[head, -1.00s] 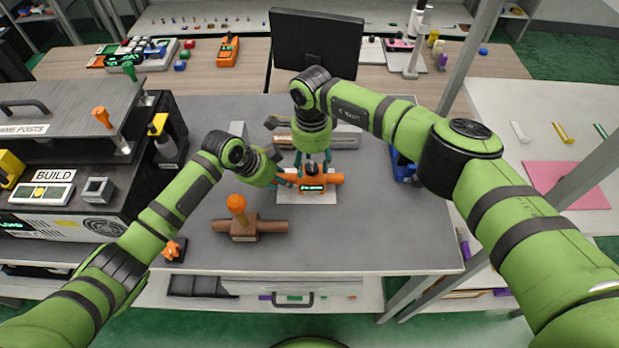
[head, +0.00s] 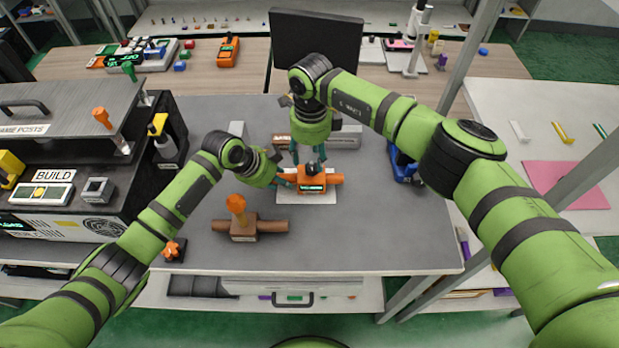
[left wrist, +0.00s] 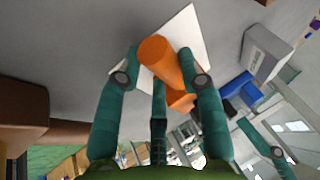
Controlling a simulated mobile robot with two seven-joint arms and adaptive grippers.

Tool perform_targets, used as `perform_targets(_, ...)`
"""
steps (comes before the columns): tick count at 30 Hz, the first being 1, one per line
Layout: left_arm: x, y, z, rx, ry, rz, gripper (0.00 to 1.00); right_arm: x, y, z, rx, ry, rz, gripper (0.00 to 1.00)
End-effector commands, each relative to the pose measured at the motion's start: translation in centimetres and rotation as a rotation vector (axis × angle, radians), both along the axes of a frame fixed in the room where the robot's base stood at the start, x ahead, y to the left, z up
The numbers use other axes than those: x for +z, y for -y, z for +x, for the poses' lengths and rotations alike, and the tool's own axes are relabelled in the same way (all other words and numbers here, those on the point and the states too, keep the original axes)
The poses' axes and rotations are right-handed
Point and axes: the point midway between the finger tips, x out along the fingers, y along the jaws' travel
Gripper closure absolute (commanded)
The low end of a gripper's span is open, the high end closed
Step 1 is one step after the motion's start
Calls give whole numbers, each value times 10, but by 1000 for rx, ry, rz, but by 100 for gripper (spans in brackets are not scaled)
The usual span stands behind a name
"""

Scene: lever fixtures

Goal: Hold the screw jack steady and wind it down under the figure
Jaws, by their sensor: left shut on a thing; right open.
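The orange screw jack (head: 312,184) stands on a white plate (head: 293,198) in the middle of the grey table. It has a dark knob on top, a small green lit display on its front, too small to read, and an orange bar at each side. My left gripper (head: 282,178) is shut on the left bar; the left wrist view shows the orange bar (left wrist: 160,62) between the teal fingers (left wrist: 162,78). My right gripper (head: 308,155) points down over the knob with its fingers open, apparently at or just above the knob's top.
A brown fixture (head: 244,228) with an orange knob stands in front, left of the jack. Grey and brown blocks (head: 345,137) lie behind it, and a blue item (head: 403,168) stands to the right. The table's front right is clear.

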Motion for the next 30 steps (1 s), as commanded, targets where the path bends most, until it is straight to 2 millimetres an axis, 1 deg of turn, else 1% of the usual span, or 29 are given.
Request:
perform_targets(1,-3,-2,-2,0,-7,9,100,-1,0,-1,-89,-3,2,47)
perform_targets(3,-3,-3,-2,0,-7,9,100,-1,0,-1,-216,-3,2,47)
perform_targets(6,-4,-3,-2,0,-7,9,100,-1,1,0,-366,-3,1,47)
perform_targets(10,-4,-3,-2,0,-8,11,100,-1,2,0,-487,-4,-1,47)
perform_targets(14,-4,-3,-2,0,-8,11,100,-6,3,0,-533,-4,-2,47)
perform_targets(24,-5,-3,-3,0,-9,12,100,-40,3,0,-535,-5,-1,47)
perform_targets(30,-5,-3,-3,0,-10,13,100,-50,2,0,-532,-3,-1,47)
